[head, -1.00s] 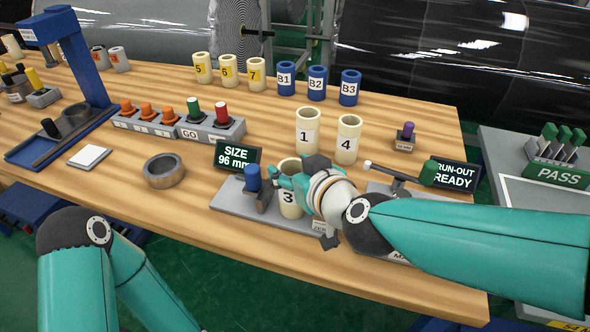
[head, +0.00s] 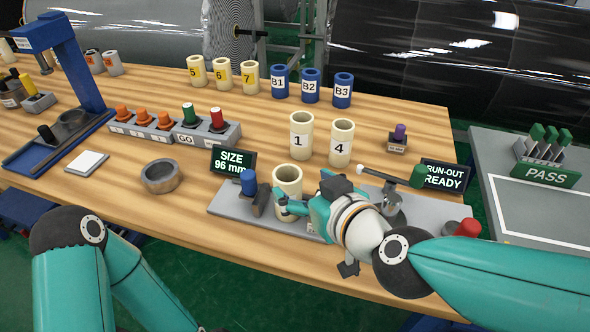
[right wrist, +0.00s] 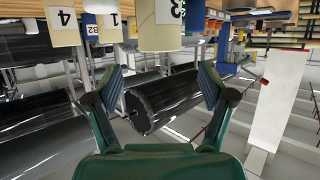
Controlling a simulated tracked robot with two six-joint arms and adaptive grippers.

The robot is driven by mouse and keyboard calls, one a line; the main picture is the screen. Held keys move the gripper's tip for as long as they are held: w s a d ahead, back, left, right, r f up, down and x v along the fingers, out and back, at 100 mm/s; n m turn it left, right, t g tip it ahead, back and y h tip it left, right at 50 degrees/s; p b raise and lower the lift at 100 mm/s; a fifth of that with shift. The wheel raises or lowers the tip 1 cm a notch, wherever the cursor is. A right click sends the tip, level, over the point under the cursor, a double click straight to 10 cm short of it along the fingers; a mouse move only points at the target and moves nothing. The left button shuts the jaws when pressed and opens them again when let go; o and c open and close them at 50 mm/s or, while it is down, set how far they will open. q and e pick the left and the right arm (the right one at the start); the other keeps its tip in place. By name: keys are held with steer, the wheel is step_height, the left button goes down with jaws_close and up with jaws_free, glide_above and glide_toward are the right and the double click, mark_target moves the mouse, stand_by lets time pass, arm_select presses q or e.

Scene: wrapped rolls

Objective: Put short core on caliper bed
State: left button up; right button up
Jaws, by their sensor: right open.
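A cream core (head: 287,177) stands upright on the grey caliper bed (head: 228,199), beside a blue-capped post. In the right wrist view the same core carries the number 3 (right wrist: 158,24). My right gripper (head: 288,206) is just in front and to the right of the core, covering its lower part. Its two fingers (right wrist: 160,85) are spread with nothing between them, and the core is beyond them in the right wrist view. The small screen (head: 233,162) behind the bed reads SIZE 96 mm. My left arm shows at the lower left, but its gripper is outside the view.
Cores 1 (head: 301,137) and 4 (head: 341,144) stand behind the bed. The run-out fixture's green-ended lever (head: 416,175) is close to the right of my gripper. A metal ring (head: 161,177) lies left of the bed, with bare table around it.

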steer(key=p+v, duration=0.1)
steer(key=v, duration=0.4)
steer(key=shift+p, duration=0.4)
